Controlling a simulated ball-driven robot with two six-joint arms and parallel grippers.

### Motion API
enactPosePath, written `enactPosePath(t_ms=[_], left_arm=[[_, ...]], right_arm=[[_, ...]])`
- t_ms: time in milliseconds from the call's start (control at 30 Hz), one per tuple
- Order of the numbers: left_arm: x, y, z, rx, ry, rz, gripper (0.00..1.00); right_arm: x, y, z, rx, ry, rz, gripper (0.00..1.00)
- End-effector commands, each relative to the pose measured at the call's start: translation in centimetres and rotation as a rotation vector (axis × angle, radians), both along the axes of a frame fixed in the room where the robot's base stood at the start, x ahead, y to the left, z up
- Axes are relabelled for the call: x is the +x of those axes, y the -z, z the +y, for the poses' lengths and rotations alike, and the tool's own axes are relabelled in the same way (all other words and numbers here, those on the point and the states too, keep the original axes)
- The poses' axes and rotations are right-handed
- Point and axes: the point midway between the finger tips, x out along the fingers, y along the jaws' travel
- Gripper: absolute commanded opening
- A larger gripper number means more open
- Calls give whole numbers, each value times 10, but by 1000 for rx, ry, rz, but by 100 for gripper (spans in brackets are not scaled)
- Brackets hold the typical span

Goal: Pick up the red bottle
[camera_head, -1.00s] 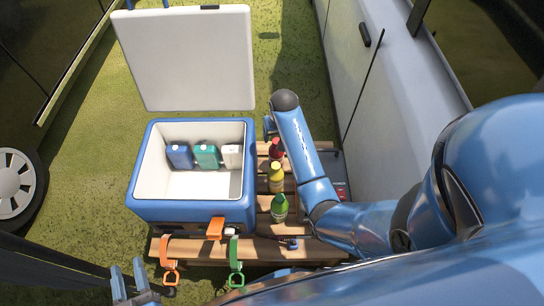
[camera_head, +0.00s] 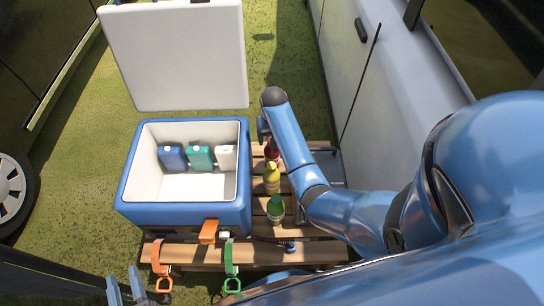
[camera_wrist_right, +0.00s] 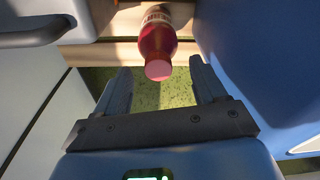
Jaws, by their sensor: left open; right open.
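The red bottle (camera_head: 271,152) stands on the slatted wooden pallet, right of the blue cooler, partly hidden by my right arm in the head view. In the right wrist view the red bottle (camera_wrist_right: 157,45) has a pink cap and sits just beyond the fingertips, between their lines but not gripped. My right gripper (camera_wrist_right: 158,78) is open and empty; it is hidden behind my arm in the head view. My left gripper (camera_head: 125,284) is open and empty at the lower left, near the orange strap.
The open blue cooler (camera_head: 185,215) holds several jugs. A yellow bottle (camera_head: 271,181) and a green bottle (camera_head: 276,210) stand in a row in front of the red one. A grey vehicle side (camera_head: 360,110) borders the right. Orange and green straps (camera_head: 230,262) hang at the front.

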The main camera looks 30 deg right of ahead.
Motion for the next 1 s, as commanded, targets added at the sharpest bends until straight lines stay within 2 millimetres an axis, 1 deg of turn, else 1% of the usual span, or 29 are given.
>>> enactPosePath(t_ms=[33,233,333,567,600,667,1000], left_arm=[[0,6,0,0,0,0,40],[0,12,0,0,0,0,40],[0,13,0,0,0,0,40],[0,12,0,0,0,0,40],[0,12,0,0,0,0,40],[0,12,0,0,0,0,40],[0,13,0,0,0,0,40]], right_arm=[[1,10,-2,1,1,2,71],[4,31,-4,0,0,1,71],[5,35,-4,0,0,0,71],[5,35,-4,0,0,-1,71],[5,35,-4,0,0,-1,68],[5,35,-4,0,0,-1,58],[5,35,-4,0,0,-1,6]])
